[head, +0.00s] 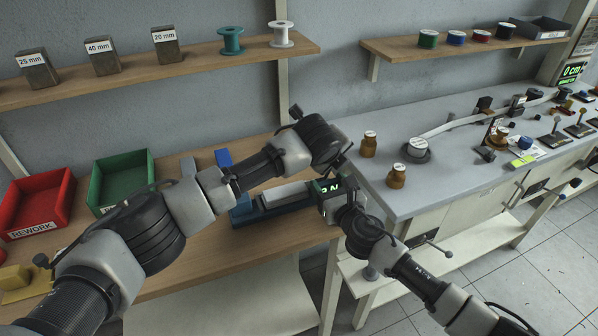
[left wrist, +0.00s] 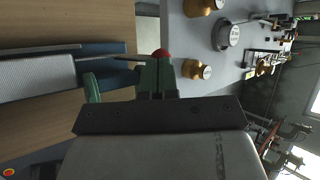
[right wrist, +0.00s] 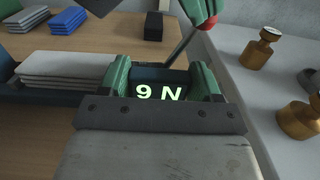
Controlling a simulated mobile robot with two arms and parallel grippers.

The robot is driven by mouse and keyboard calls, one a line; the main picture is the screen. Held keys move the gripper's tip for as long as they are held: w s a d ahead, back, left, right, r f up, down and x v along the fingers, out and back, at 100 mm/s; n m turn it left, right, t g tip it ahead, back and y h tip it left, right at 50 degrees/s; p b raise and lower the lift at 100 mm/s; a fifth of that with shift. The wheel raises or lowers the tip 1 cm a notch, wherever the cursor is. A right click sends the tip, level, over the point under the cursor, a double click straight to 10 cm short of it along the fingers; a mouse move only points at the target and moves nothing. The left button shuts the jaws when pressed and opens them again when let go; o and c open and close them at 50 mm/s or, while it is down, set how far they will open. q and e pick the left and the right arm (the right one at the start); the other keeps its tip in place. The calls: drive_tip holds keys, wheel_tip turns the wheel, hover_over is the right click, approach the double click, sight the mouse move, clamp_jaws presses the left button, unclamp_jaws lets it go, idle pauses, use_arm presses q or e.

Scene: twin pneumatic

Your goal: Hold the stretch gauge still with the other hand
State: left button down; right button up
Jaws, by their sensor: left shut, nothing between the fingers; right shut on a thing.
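The stretch gauge (head: 285,198) lies on the wooden bench, a long blue base with a pale grey block on it and a dark display box at its right end. My right gripper (right wrist: 160,85) is shut on the display box, one green finger on each side, and "9 N" glows between them. My left gripper (left wrist: 156,78) is shut and empty, close by the box. A thin rod (left wrist: 110,58) and a red knob (left wrist: 162,54) are by its fingertips; I cannot tell whether they touch. In the head view, my wrists hide most of both fingertips.
A red rework tray (head: 62,210) and a green tray (head: 148,163) stand at the left of the bench. Brass weights (head: 369,146) stand on the grey table at right. A shelf (head: 200,62) above holds labelled blocks and spools.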

use_arm(q)
drive_tip(key=shift+r, duration=0.15)
idle(0.5)
drive_tip(key=v, duration=1.4)
drive_tip(key=shift+r, duration=0.5)
drive_tip(key=shift+w, duration=0.1)
